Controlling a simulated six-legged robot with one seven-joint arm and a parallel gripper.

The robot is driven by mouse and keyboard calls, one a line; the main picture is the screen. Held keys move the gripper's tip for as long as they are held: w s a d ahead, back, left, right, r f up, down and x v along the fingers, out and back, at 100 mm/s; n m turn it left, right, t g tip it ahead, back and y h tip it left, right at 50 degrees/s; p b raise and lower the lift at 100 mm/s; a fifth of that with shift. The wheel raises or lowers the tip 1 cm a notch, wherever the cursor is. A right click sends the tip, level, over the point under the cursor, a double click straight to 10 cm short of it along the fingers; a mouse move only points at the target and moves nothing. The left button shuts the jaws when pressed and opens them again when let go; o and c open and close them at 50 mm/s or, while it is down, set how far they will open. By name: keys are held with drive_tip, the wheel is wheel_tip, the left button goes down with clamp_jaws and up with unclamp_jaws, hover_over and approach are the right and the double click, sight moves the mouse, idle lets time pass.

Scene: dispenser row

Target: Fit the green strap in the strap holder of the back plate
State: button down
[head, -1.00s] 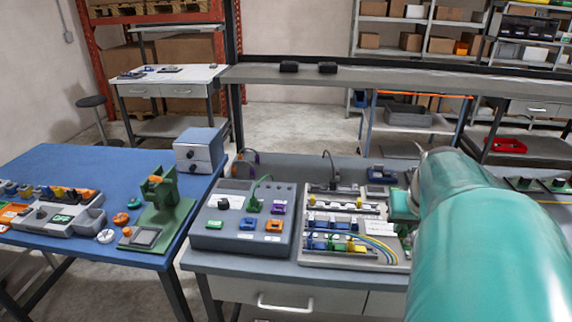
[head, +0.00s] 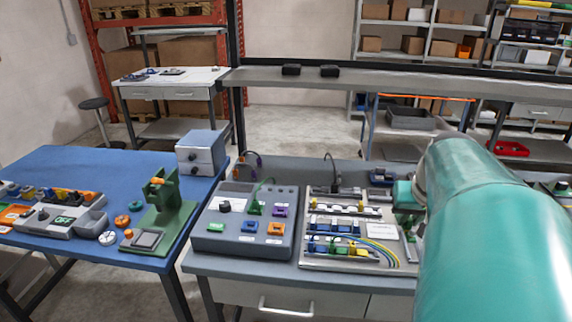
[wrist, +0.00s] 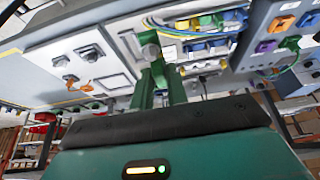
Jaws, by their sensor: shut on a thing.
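The back plate (head: 312,262) lies on the grey bench in the head view, left of my arm, with rails, coloured terminal blocks and looped wires. It also shows upside down in the wrist view (wrist: 190,52). My gripper (head: 410,222) is over its right edge, partly hidden by my teal arm. In the wrist view my gripper (wrist: 154,70) has two green fingers close together, shut on a small piece at the tips. The piece is mostly hidden; I take it to be the green strap (wrist: 152,52). I cannot make out the strap holder.
A grey control box (head: 225,243) with coloured buttons and a green cable piece stands left of the plate. A blue table (head: 60,165) with a green stand (head: 172,210) is further left. A pale panel (wrist: 95,72) with grey sockets and an orange piece is beside the plate.

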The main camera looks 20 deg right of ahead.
drive_tip(key=shift+r, duration=0.1)
drive_tip(key=shift+t+h, duration=0.3)
drive_tip(key=shift+t, duration=0.3)
drive_tip(key=w+d+f, duration=0.2)
drive_tip(key=d+f, duration=0.2)
drive_tip(key=w+d+f, duration=0.2)
drive_tip(key=d+f, duration=0.2)
drive_tip(key=d, duration=0.1)
drive_tip(key=w+d+f, duration=0.2)
drive_tip(key=d+f, duration=0.2)
drive_tip(key=shift+d+f, duration=0.1)
drive_tip(key=shift+d, duration=0.2)
drive_tip(key=shift+f, duration=2)
drive_tip(key=shift+s, duration=0.1)
